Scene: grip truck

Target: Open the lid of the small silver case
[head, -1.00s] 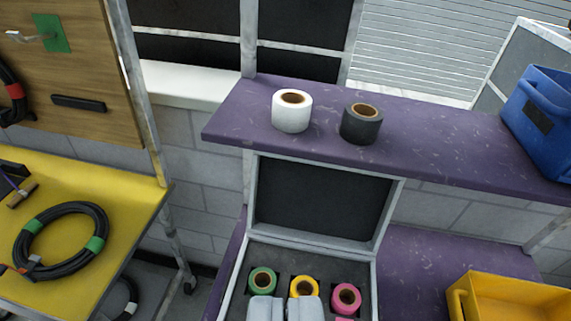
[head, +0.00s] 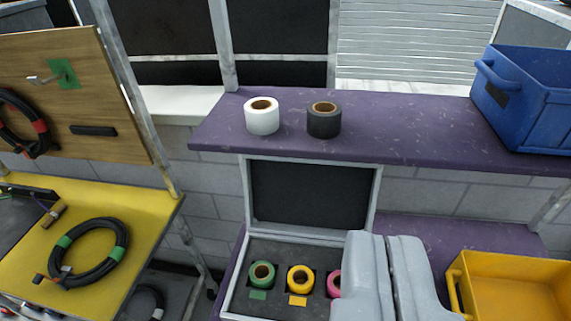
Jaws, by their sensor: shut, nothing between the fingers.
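The small silver case (head: 240,238) stands on the lower purple shelf with its lid (head: 312,194) up and leaning back, showing its dark lining. Its grey foam tray holds a green tape roll (head: 262,274), a yellow tape roll (head: 300,278) and a pink tape roll (head: 334,284). My gripper (head: 386,240) is shut and empty. In the picture it covers the case's right side and part of the pink roll. I cannot tell whether it touches the case.
A white tape roll (head: 262,117) and a black tape roll (head: 323,121) stand on the upper purple shelf (head: 410,130) above the lid. A yellow bin (head: 515,262) is right of my gripper, and a blue bin (head: 528,105) is above. A yellow worktable (head: 150,211) with coiled cable is left.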

